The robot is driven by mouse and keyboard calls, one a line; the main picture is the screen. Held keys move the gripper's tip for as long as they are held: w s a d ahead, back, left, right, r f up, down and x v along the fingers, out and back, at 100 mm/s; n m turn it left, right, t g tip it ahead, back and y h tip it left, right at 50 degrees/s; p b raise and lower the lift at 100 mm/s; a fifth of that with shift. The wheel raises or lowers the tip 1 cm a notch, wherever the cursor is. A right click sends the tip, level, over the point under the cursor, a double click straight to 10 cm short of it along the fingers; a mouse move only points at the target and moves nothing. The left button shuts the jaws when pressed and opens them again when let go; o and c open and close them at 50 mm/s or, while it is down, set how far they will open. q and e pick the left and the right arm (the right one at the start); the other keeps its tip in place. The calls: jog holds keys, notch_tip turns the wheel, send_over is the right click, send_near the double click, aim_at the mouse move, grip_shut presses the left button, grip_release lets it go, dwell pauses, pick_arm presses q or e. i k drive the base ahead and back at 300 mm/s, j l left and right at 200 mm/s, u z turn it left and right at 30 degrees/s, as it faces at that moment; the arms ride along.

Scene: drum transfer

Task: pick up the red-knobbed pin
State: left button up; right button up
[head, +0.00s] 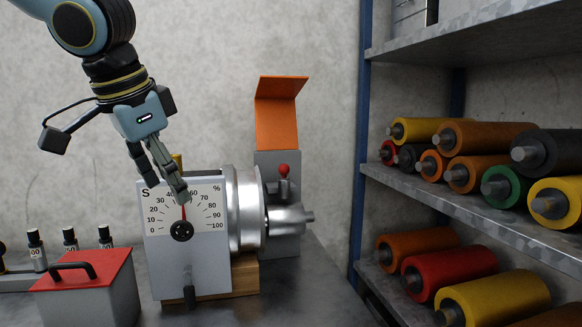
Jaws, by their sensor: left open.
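The red-knobbed pin (284,170) stands at the machine's right side, its red ball on top, in front of the grey post. Its lower part blends into the dark and metal parts around it. My left gripper (167,189) points down in front of the machine's dial plate (160,245), left of the pin and apart from it. Its fingers are open with nothing between them. My right gripper is not in view.
A metal drum (244,210) sits behind the dial plate. An orange flap (280,110) rises above the grey post. A red-lidded box (85,270) and small bottles (70,240) stand at left. A shelf (400,172) of coloured rollers fills the right.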

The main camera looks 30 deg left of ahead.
aim_at(284, 169)
jog(key=i+j, duration=0.1)
jog(key=i, duration=0.4)
jog(key=i+j, duration=0.15)
jog(key=i, duration=0.35)
jog(key=i+j, duration=0.1)
jog(key=i, duration=0.45)
